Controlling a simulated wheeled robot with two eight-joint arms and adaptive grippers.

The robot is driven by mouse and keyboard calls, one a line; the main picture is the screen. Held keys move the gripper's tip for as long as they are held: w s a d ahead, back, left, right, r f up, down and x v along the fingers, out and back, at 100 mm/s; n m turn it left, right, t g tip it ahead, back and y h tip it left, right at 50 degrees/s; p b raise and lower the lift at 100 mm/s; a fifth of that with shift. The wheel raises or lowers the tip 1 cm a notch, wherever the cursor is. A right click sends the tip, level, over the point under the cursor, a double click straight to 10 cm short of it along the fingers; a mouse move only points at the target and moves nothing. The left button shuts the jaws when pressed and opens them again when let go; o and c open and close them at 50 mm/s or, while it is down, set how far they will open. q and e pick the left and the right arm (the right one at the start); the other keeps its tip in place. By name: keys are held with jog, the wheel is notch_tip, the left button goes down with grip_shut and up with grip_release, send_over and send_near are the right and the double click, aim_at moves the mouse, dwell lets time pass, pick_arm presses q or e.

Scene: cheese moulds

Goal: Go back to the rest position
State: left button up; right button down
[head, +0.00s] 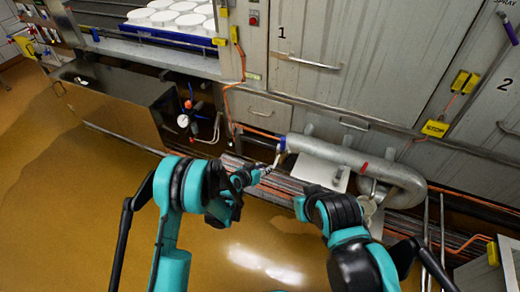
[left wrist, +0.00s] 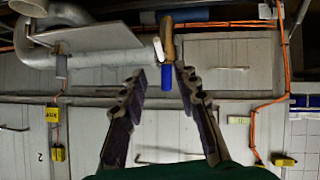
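My left gripper (head: 264,171) is in front of the pipework, close to a small handle (head: 277,158) near the blue-ended left end of a steel pipe (head: 335,153). In the left wrist view its two fingers (left wrist: 162,82) stand apart. A tan handle (left wrist: 167,38) and a blue piece (left wrist: 167,78) show between or beyond the fingertips; I see no finger closed on them. My right arm (head: 335,210) reaches up in front of the pipes. Its gripper's fingers are hidden or cannot be made out.
Steel doors marked 1 (head: 325,60) and 2 stand behind the pipes. White round moulds (head: 165,15) sit on a shelf at the upper left. A dark steel tank (head: 110,100) and a gauge (head: 183,120) are at the left. The wet brown floor (head: 60,200) is open at lower left.

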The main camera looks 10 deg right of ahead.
pick_arm(q)
jog(key=s+a+r+n+y, duration=0.1)
jog(key=s+a+r+y, duration=0.15)
jog(key=a+r, duration=0.65)
jog(key=s+a+r+n+y, duration=0.15)
jog(key=s+a+r, duration=0.35)
jog(key=r, duration=0.6)
jog(key=s+a+r+n+y, duration=0.2)
jog(key=s+a, duration=0.7)
jog(key=s, duration=0.2)
jog(key=s+a+r+n+g+y, duration=0.1)
jog(key=s+a+n+y, duration=0.1)
jog(key=s+a, duration=0.6)
jog(key=s, duration=0.3)
jog(key=shift+s+a+r, duration=0.4)
